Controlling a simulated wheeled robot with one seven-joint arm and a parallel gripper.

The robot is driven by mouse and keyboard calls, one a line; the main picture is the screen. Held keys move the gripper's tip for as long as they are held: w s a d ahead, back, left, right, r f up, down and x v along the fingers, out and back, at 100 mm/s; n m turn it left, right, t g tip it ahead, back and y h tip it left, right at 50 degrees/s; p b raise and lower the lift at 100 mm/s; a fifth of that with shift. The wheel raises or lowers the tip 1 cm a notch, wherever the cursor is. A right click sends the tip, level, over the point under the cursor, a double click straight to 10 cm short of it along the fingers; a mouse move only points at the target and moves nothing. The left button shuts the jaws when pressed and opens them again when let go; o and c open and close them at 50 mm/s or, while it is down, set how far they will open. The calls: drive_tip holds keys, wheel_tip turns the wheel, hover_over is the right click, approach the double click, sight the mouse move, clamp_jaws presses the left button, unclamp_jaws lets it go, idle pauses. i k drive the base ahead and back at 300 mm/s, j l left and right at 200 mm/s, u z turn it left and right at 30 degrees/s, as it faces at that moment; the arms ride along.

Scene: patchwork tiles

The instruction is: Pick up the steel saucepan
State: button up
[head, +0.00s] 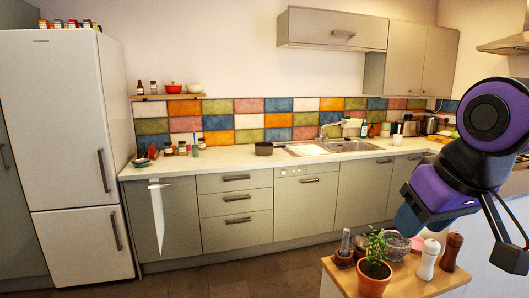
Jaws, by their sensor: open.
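A small dark pan (264,149), the only saucepan-like thing I can make out, sits on the pale counter (230,158) just left of the sink. It is small in the view, and I cannot tell whether it is steel or where its handle points. My gripper (512,248) is at the right edge, partly cut off by the frame, with its dark jaws open. It is far from the pan, with the near wooden table below and to its left. Nothing shows between its jaws.
The near table holds a potted plant (374,265), a white mill (428,259) and a brown mill (451,251). A sink (308,149) adjoins the pan. The floor (230,275) before the drawers looks clear.

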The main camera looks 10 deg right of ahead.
sight(262, 148)
drive_tip(key=i+j, duration=0.1)
drive_tip(key=j, duration=0.35)
drive_tip(key=i+j, duration=0.1)
drive_tip(key=j, duration=0.35)
drive_tip(key=i+j, duration=0.85)
drive_tip(key=i, duration=0.15)
drive_tip(key=i+j, duration=0.1)
drive_tip(key=i, duration=1.65)
drive_tip(key=i+l, duration=0.35)
drive_tip(key=i, duration=0.15)
drive_tip(key=i+l+u, duration=0.1)
drive_tip(key=i+l, duration=0.3)
drive_tip(key=i, duration=0.15)
drive_tip(key=i+l, duration=0.1)
drive_tip(key=l, duration=0.4)
drive_tip(key=i+l, duration=0.1)
drive_tip(key=l, duration=0.4)
drive_tip(key=i+l, duration=0.1)
drive_tip(key=l, duration=0.85)
drive_tip(key=i+l, duration=0.15)
drive_tip(key=l, duration=1.1)
